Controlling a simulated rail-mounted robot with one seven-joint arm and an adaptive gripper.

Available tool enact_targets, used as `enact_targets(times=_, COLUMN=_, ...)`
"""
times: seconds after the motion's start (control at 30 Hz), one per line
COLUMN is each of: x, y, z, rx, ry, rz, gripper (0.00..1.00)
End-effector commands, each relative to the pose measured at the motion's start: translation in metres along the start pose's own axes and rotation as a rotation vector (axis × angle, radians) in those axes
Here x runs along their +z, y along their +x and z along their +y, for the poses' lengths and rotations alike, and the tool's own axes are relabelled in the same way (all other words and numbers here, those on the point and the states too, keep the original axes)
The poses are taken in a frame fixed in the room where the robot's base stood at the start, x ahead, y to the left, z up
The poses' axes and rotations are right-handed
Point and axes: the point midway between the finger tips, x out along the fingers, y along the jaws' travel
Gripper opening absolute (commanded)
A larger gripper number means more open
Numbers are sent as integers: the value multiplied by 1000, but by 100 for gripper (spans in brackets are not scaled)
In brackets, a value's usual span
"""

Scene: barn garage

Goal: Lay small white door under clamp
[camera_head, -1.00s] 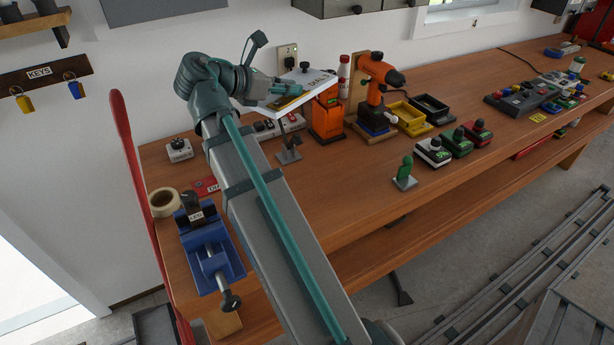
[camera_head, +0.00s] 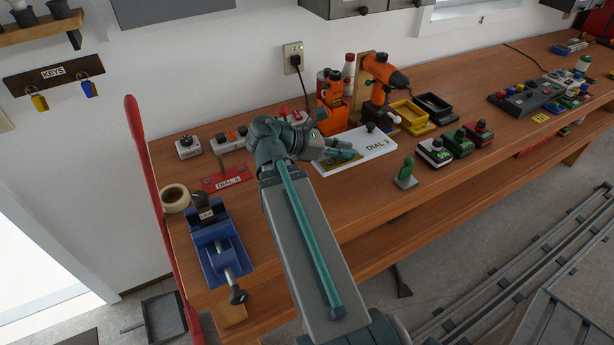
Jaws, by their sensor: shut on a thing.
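The small white door (camera_head: 366,150) is a flat white panel marked "DIAL 3" with a dark knob near its far right corner. It lies low and nearly flat at the bench top; I cannot tell whether it touches the wood. My gripper (camera_head: 343,155) is shut on its left part, beside a yellow strip. The blue vise-like clamp (camera_head: 217,248) sits at the bench's left front. My arm hides the bench left of the door.
The wooden bench (camera_head: 470,190) has free room along its front. Several coloured battery-like blocks sit to the right. A red "DIAL 4" plate (camera_head: 228,178) lies left of my arm.

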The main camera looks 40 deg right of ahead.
Motion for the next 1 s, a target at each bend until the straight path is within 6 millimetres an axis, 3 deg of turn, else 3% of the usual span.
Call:
enact_targets(times=0.2, x=-36, y=-39, z=10, rx=3, ry=-4, rz=-3, gripper=0)
enact_targets(times=0.5, x=-88, y=-52, z=15, rx=0, ry=-2, rz=-3, gripper=0)
enact_targets(times=1.0, x=-119, y=-55, z=16, rx=-1, ry=-1, rz=-3, gripper=0)
